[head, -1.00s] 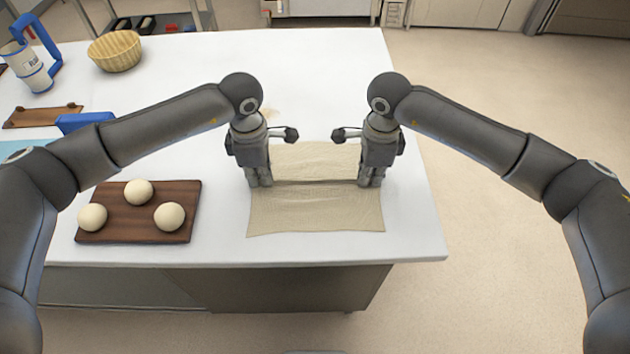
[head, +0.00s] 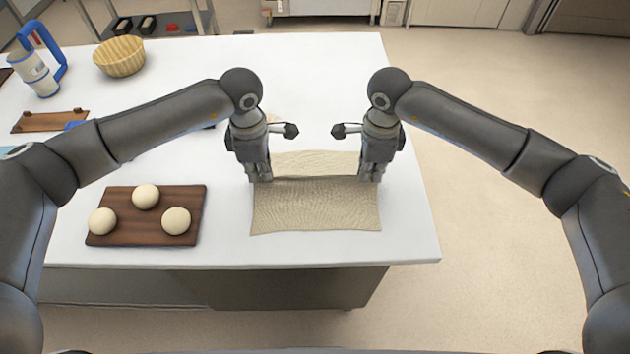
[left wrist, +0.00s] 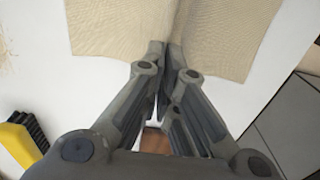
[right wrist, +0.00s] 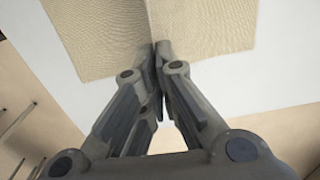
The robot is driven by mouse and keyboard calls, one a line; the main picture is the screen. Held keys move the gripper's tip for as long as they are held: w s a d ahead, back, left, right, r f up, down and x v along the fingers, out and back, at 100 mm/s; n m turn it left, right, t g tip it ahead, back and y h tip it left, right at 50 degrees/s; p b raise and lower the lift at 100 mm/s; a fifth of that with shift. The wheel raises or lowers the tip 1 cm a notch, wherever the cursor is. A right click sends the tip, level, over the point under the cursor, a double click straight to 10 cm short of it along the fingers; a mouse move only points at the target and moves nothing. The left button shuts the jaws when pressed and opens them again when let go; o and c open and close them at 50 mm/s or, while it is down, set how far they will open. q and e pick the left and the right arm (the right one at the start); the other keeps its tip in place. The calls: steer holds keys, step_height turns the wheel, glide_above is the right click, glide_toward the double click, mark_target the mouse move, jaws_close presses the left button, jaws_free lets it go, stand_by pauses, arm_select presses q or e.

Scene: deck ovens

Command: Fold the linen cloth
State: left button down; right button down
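The beige linen cloth (head: 315,212) lies on the white worktop near its right end. Its near part is flat, and a raised crease runs across it between my grippers, with a shorter strip behind. My left gripper (head: 262,178) is at the left end of the crease, and my right gripper (head: 369,178) at the right end. In the left wrist view the fingertips (left wrist: 165,46) are together at the cloth's edge fold. In the right wrist view the fingertips (right wrist: 161,46) are also together on the fold. Both seem to pinch the cloth.
A dark wooden board (head: 120,238) with three dough balls (head: 146,197) lies left of the cloth. A wicker basket (head: 119,56), a blue-handled jug (head: 36,72) and a small wooden board (head: 48,121) are at the far left. The worktop's right edge (head: 428,225) is close to the cloth.

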arm_select(q)
steer(key=shift+r, duration=0.4)
arm_select(e)
steer(key=shift+r, duration=0.4)
